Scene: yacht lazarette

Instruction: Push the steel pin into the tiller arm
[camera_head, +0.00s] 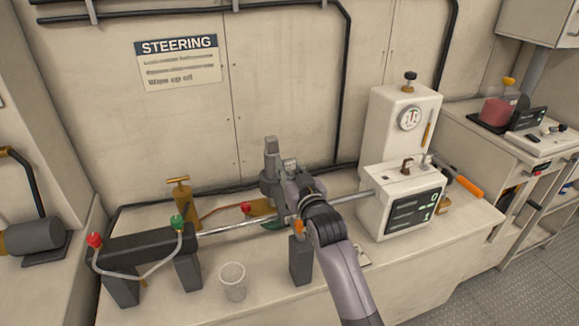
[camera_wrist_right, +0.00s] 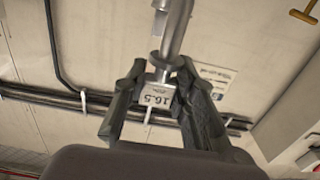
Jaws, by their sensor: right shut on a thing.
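My right gripper (camera_head: 290,174) is over the bench, just right of an upright grey metal post (camera_head: 271,160) that may belong to the tiller arm. In the right wrist view, its two dark fingers (camera_wrist_right: 160,75) are shut on a steel piece (camera_wrist_right: 172,38), likely the steel pin, with a collar and a plate marked 16.5 between the fingers. In the head view, the gripper and wrist largely hide this piece and the joint behind them. I cannot tell whether the pin touches the tiller arm. My left gripper is in neither view.
A long steel rod (camera_head: 240,227) runs from a dark cylinder block (camera_head: 150,247) behind my arm. A clear cup (camera_head: 233,281) stands at the front. A white display box (camera_head: 402,201) is right of the arm, beside an orange-handled tool (camera_head: 465,184).

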